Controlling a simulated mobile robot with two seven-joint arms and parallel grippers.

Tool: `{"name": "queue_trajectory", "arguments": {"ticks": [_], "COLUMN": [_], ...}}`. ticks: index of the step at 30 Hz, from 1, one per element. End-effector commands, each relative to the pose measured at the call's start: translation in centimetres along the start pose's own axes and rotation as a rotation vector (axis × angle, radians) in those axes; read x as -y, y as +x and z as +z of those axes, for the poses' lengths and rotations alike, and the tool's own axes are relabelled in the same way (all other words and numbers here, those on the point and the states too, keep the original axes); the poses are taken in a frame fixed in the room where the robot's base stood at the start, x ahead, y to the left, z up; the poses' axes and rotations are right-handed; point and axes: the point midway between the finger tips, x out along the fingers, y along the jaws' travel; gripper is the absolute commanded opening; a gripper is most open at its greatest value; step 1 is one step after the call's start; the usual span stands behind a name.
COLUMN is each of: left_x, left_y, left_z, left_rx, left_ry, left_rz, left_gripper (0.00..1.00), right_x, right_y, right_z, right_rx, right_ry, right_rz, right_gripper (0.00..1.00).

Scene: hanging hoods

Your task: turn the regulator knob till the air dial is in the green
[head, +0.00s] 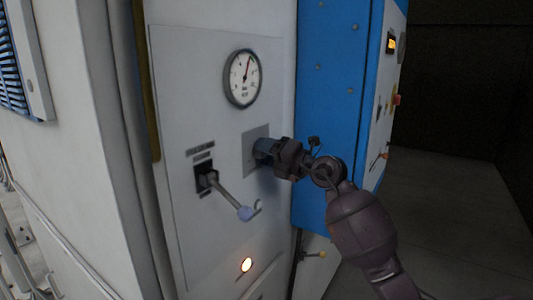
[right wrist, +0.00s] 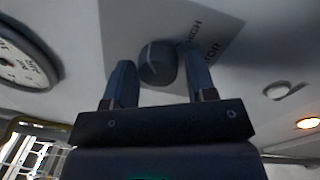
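The regulator knob (right wrist: 157,63) is dark and round, with a pale line across its face, on a grey plate (head: 250,143) of the white panel. My right gripper (head: 265,151) is at the knob and mostly hides it in the head view. In the right wrist view its two fingers (right wrist: 160,80) stand apart, one on each side of the knob; a small gap shows beside the right finger. The air dial (head: 243,79) is round and white, above the knob; its needle points up and slightly right. My left gripper is out of view.
A lit round lamp (head: 246,265) is lower down. A blue cabinet (head: 338,90) stands close on the right. Open floor (head: 440,200) lies farther right.

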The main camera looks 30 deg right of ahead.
Motion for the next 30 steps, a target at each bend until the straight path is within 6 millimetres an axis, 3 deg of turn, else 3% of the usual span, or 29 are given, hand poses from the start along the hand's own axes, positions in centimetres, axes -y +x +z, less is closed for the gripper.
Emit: {"name": "queue_trajectory", "arguments": {"ticks": [3,14,30], "left_x": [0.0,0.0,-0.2], "left_y": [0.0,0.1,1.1], "left_z": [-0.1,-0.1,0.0], "left_rx": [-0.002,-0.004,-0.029], "left_ry": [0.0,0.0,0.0], "left_rz": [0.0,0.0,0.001], "left_gripper": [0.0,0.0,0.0], "right_x": [0.0,0.0,0.1], "right_y": [0.0,-0.7,-9.2], "right_z": [0.0,0.1,0.0], "right_rx": [0.0,0.002,0.002], "right_ry": [-0.001,-0.002,-0.002], "right_rz": [0.0,0.001,-0.001], "right_gripper": [0.67,0.67,0.67]}}
